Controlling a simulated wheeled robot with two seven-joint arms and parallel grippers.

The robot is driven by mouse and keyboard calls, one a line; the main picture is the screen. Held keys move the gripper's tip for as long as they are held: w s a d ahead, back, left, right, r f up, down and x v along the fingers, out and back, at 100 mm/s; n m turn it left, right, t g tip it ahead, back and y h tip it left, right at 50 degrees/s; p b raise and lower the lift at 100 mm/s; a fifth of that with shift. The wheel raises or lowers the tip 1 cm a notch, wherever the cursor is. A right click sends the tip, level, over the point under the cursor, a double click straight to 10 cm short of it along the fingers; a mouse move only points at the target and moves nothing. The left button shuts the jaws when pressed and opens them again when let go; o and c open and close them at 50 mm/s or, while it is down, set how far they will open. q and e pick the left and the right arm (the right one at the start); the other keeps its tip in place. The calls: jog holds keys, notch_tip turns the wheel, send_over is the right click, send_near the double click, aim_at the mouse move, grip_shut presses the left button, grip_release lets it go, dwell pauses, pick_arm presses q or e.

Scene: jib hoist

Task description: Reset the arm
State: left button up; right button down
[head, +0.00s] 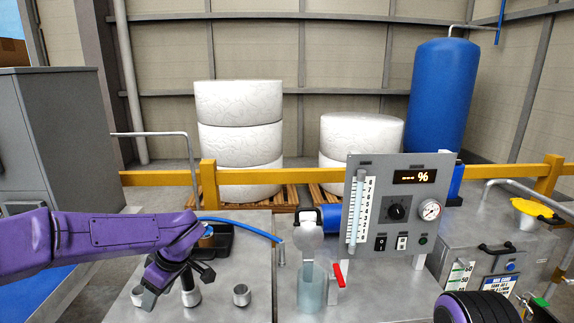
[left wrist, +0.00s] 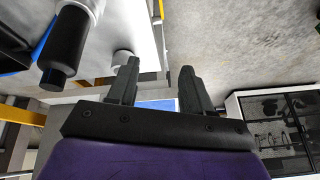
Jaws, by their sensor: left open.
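My left arm comes in from the left and is purple. My left gripper (head: 178,284) hangs low over the grey bench at the left and points down. In the left wrist view, the two dark fingers of my left gripper (left wrist: 158,68) stand apart with nothing between them. A black post with a silver base (head: 190,297) stands right by the gripper; a dark cylinder on a pale base (left wrist: 65,48) shows beside the fingers in the left wrist view. A purple and black part of my own body shows at the bottom right. My right gripper is not in view.
A black tray (head: 222,240) and a blue hose (head: 245,229) lie behind the gripper. A short silver cylinder (head: 241,295) stands to its right. A clear vessel (head: 312,288) and a grey control panel (head: 378,238) stand mid-bench. A yellow rail (head: 290,172) crosses behind.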

pick_arm(q)
jog(key=s+a+f+m+t+y+b, duration=0.15)
jog(key=s+f, duration=0.35)
jog(key=f, duration=0.6)
jog(key=s+a+f+m+t+y, duration=0.25)
jog(key=s+f, duration=0.25)
jog(key=f, duration=0.6)
jog(key=s+d+f+m+h, duration=0.1)
jog(key=s+f+h, duration=0.1)
jog(key=s, duration=0.5)
jog(key=s+d+f+m+h+b, duration=0.1)
jog(key=s+f+m, duration=0.1)
jog(key=s+f, duration=0.3)
jog(key=s+d+f+m+h, duration=0.1)
jog(key=s+f, duration=0.3)
jog(key=s, duration=0.6)
jog(key=shift+s+d+g+h, duration=0.25)
jog(key=shift+d+h, duration=0.25)
jog(key=shift+h, duration=0.3)
